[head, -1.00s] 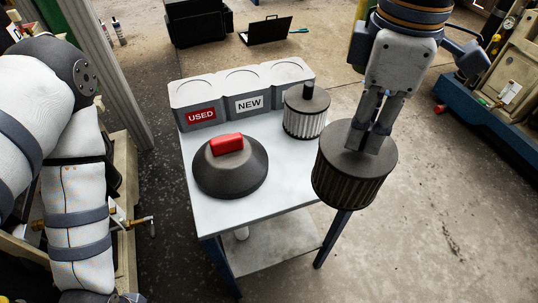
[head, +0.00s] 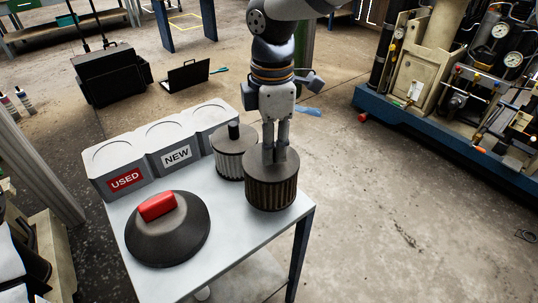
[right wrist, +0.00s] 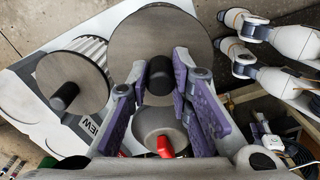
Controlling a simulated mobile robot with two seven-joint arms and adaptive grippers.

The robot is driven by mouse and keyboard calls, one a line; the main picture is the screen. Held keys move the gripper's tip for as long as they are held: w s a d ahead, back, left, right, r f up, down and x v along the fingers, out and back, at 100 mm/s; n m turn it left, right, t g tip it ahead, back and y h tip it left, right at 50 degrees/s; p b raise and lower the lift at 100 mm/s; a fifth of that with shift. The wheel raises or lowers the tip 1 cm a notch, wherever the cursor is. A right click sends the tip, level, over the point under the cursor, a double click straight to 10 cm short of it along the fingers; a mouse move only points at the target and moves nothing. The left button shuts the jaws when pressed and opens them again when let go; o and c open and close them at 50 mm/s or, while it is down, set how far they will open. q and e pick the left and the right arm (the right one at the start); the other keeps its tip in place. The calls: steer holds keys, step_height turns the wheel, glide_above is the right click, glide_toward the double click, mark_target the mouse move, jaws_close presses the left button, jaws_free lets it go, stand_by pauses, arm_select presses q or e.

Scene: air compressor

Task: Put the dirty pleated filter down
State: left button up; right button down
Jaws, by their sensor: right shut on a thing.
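The dirty pleated filter (head: 270,190) is a dark brown pleated cylinder with a flat grey top. It is upright over the right end of the table (head: 222,240); I cannot tell whether its base touches the top. My right gripper (head: 273,157) is above it, shut on its central knob. In the right wrist view the dark knob (right wrist: 160,75) sits between the purple finger pads. A cleaner filter (head: 231,160) with white pleats stands close to its left, and also shows in the right wrist view (right wrist: 90,52). My left gripper is not in view.
A dark domed cover (head: 170,235) with a red handle (head: 157,206) sits at the table's front left. Grey bins (head: 165,143) labelled USED and NEW line the back edge. Bare tabletop lies between cover and filter. Compressor machinery (head: 440,85) stands far right.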

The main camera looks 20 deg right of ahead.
steer(key=shift+w+f, duration=0.15)
steer(key=shift+f, duration=1.65)
steer(key=c, duration=1.4)
jaws_free()
steer(key=shift+c, duration=0.2)
step_height(320, 180, up, 12)
steer(key=shift+r, duration=0.15)
